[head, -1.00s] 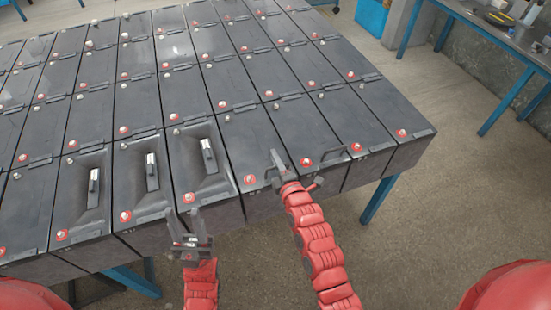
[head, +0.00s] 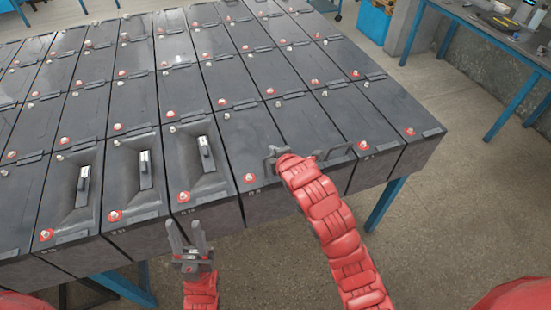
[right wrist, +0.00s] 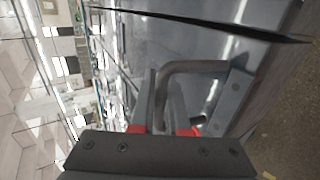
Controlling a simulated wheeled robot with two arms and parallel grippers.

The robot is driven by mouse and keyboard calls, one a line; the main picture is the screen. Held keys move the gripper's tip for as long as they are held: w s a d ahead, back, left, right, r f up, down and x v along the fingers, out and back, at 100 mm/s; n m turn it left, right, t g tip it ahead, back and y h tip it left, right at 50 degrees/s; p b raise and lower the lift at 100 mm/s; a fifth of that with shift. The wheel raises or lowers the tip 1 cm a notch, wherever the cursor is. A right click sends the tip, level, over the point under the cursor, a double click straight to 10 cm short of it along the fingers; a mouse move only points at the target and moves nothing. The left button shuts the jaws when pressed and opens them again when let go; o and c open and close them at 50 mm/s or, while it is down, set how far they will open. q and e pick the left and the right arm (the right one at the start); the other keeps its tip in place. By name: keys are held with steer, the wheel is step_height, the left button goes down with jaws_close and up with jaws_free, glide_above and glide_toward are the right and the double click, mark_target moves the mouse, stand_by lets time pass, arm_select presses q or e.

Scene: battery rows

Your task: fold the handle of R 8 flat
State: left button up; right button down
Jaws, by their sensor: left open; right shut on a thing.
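My right gripper (head: 276,158) is shut on a grey bar handle at the near edge of a front-row battery (head: 232,145). In the right wrist view the bent handle (right wrist: 195,66) passes between its fingers (right wrist: 164,98) and stands out from the battery. The battery's label is too small to read, so I cannot tell by label that it is R 8. My red right arm hides part of the handle's base. My left gripper (head: 187,236) is open and empty, pointing up in front of the row's front face.
Front-row batteries to the left have recesses with upright grips (head: 145,168). Red terminals (head: 249,178) dot the tops. The floor (head: 440,230) at right is clear; a workbench (head: 490,40) stands at the back right.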

steer(key=shift+w+a+f+g+h+b, duration=0.15)
steer(key=shift+w+f+g+h+b, duration=0.25)
steer(key=shift+g, duration=0.4)
steer(key=shift+s+f, duration=0.1)
steer(key=shift+s, duration=0.05)
steer(key=c, duration=0.9)
jaws_free()
